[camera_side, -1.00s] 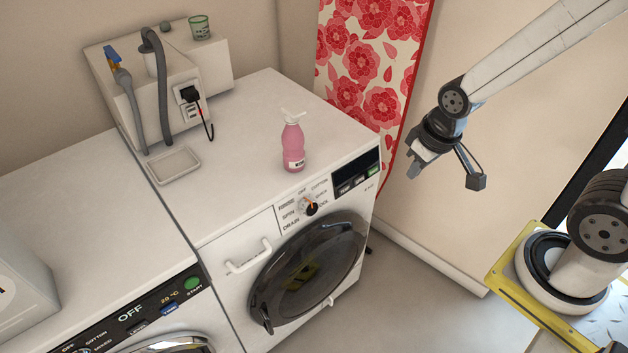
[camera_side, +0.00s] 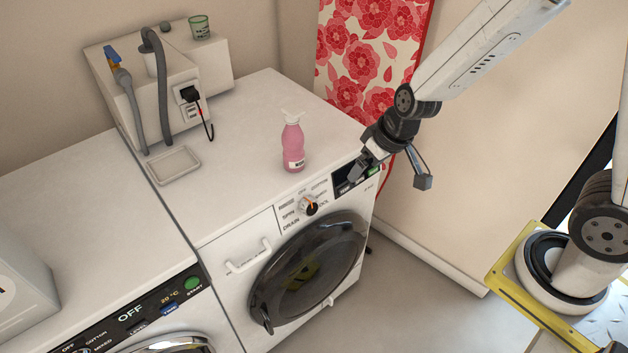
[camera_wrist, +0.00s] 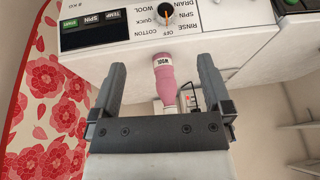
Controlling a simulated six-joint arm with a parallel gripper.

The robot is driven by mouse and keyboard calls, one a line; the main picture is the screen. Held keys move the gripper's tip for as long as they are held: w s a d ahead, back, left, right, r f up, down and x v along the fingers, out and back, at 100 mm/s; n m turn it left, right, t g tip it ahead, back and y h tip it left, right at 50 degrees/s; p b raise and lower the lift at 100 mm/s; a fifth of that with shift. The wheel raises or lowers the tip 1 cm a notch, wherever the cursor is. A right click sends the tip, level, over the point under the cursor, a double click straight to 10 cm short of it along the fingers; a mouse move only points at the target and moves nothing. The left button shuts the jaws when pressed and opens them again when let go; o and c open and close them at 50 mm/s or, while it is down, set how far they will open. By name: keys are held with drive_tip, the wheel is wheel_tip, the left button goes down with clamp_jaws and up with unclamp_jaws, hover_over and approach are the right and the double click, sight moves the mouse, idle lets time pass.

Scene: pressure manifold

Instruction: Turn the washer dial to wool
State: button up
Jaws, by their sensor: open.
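The washer dial (camera_side: 311,208) is a black knob with an orange pointer on the front of the right-hand washer (camera_side: 235,215). In the wrist view the dial (camera_wrist: 164,17) is at the top centre, upside down, with its pointer toward OFF. The WOOL label (camera_wrist: 146,10) is beside the dial; in the side view it is partly hidden. My gripper (camera_side: 390,177) is open and empty, apart from the dial, near the right end of the control panel. In the wrist view my gripper's fingers (camera_wrist: 161,72) are spread wide below the dial.
A pink bottle (camera_side: 293,147) stands on the washer top behind the dial. A white handle (camera_side: 249,257) and round door (camera_side: 308,270) are below the panel. A second machine (camera_side: 110,225) stands left. A floral panel (camera_side: 365,60) hangs behind my arm.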

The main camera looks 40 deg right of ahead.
drive_tip(key=w+a+f+t+h, duration=0.1)
drive_tip(key=w+a+f, duration=0.3)
drive_tip(key=w+f, duration=0.4)
drive_tip(key=h, duration=0.2)
approach(311, 208)
drive_tip(key=w+f, duration=0.1)
drive_tip(key=f, duration=0.1)
drive_tip(key=shift+w+d+f+g, duration=0.1)
drive_tip(key=shift+w+g, duration=0.05)
drive_tip(key=shift+g, duration=0.15)
drive_tip(key=shift+x, duration=3.9)
drive_tip(key=shift+d, duration=0.15)
drive_tip(key=c, duration=1.2)
drive_tip(key=shift+c, duration=0.2)
